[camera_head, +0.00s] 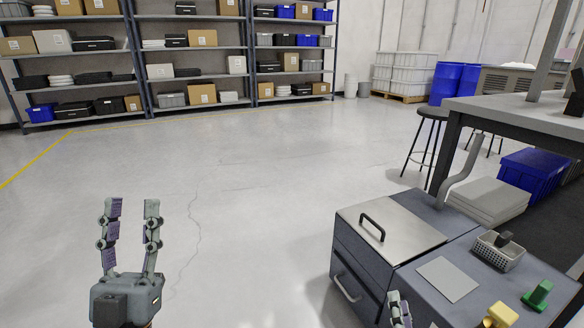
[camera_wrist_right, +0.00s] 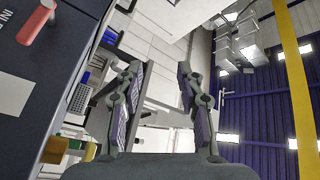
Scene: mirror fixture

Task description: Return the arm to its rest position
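My left gripper (camera_head: 130,232) is at the lower left of the head view, fingers up and apart, open and empty above bare floor. My right gripper shows in the right wrist view (camera_wrist_right: 157,90) with its two fingers spread and nothing between them. In the head view only a fingertip part of my right gripper (camera_head: 400,310) shows at the bottom edge, in front of the grey cabinet (camera_head: 420,285). The rest of that hand is out of frame.
The cabinet bears a grey plate (camera_head: 448,279), a small basket (camera_head: 498,252) with a dark item, a green object (camera_head: 537,295) and a yellow object (camera_head: 502,315). A workbench (camera_head: 520,112) and stool (camera_head: 430,135) stand behind. Shelves (camera_head: 150,60) line the back. Left floor is clear.

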